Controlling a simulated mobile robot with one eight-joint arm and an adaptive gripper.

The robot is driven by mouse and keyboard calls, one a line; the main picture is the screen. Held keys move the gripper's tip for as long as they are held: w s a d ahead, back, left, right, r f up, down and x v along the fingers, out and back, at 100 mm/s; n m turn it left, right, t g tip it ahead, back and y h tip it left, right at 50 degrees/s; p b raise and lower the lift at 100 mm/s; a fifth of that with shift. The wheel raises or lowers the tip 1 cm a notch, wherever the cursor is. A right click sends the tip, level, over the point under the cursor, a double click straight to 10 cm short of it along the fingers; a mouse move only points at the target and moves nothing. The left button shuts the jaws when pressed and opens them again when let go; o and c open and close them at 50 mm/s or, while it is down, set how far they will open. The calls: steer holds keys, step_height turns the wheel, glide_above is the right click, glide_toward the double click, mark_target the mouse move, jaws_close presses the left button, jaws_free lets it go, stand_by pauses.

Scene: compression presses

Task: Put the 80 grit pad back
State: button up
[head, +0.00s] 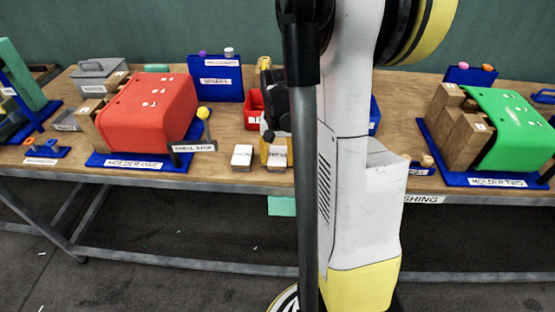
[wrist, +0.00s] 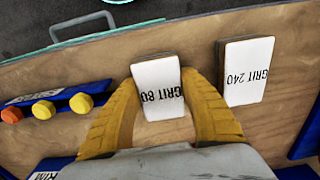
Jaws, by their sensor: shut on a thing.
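The 80 grit pad (wrist: 158,88) is a small block with a white top that reads "GRIT 80". My gripper (wrist: 160,80) has its yellow fingers on both sides of it and is shut on it. In the head view the pad (head: 277,157) is near the table's front edge, with my gripper (head: 268,150) partly seen around it. I cannot tell whether the pad touches the table. The 240 grit pad (wrist: 246,70) lies beside it on the bare wood, apart from my fingers; it also shows in the head view (head: 242,156).
The wooden table (head: 225,182) holds a red part (head: 160,105) on holder one, left, and a green part (head: 520,120) on holder two, right. A yellow ball-topped lever (head: 203,113) stands left of the pads. A red bin (head: 253,106) is behind. My arm hides the middle.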

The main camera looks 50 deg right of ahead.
mark_target(277, 156)
steer(key=o, duration=1.2)
steer(key=shift+c, duration=0.2)
step_height(277, 156, up, 12)
steer(key=p, duration=0.5)
steer(key=s+a+r+n+t, duration=0.1)
steer(key=a+r+n+t, duration=0.1)
steer(key=a, duration=0.6)
steer(key=s+a+r+n+t, duration=0.2)
steer(key=a+r+n, duration=0.1)
steer(key=a, duration=0.6)
steer(key=s+a+r+n+t, duration=0.2)
steer(key=a+n, duration=0.3)
steer(key=a, duration=0.3)
steer(key=shift+s+a+r+t, duration=0.2)
steer(key=shift+s+r+t, duration=0.1)
steer(key=shift+t, duration=0.3)
